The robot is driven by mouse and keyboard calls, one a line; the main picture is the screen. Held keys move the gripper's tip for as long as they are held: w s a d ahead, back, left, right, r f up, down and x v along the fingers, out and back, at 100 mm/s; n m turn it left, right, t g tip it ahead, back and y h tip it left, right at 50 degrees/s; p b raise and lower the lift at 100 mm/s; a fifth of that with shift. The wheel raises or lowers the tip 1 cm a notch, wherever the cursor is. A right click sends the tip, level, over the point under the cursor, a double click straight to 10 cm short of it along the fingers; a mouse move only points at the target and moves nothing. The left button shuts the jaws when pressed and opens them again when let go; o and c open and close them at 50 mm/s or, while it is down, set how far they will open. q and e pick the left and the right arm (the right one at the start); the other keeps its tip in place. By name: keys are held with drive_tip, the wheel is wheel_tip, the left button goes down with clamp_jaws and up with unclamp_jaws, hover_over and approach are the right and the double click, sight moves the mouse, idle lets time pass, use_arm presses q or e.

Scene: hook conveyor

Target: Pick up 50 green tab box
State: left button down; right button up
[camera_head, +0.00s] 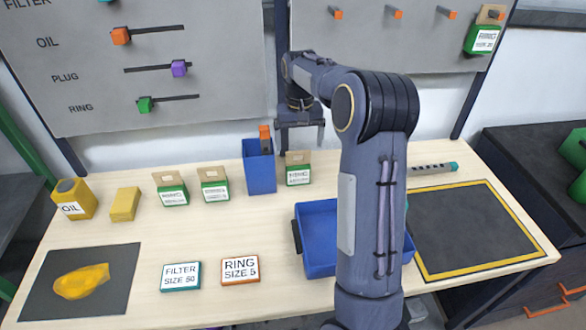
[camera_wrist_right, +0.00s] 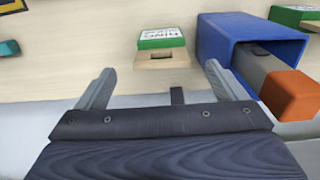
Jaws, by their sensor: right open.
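Several small green boxes with tan cardboard tabs and white labels stand along the back of the table. One green tab box (camera_head: 298,170) is just right of the blue bin; two more, a left box (camera_head: 171,191) and a middle box (camera_head: 214,186), stand left of it. Another hanging box (camera_head: 484,38) is on a board hook at top right. The size numbers are too small to read surely. My right gripper (camera_head: 300,141) is open and empty above and behind the box beside the bin. In the right wrist view that box (camera_wrist_right: 162,42) lies ahead, between the open fingers, apart from them. My left gripper is out of view.
The blue bin (camera_head: 259,172), holding an orange-ended item, stands close beside the box. A blue tray (camera_head: 318,256) is partly hidden by my right arm. Yellow OIL (camera_head: 73,199) and yellow block (camera_head: 125,204) stand left. FILTER (camera_head: 181,276) and RING (camera_head: 240,270) labels lie in front.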

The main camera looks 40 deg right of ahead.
sight(298, 164)
drive_tip(key=f+p, duration=0.1)
drive_tip(key=f, duration=0.6)
drive_tip(key=shift+w, duration=0.2)
drive_tip(key=c, duration=1.3)
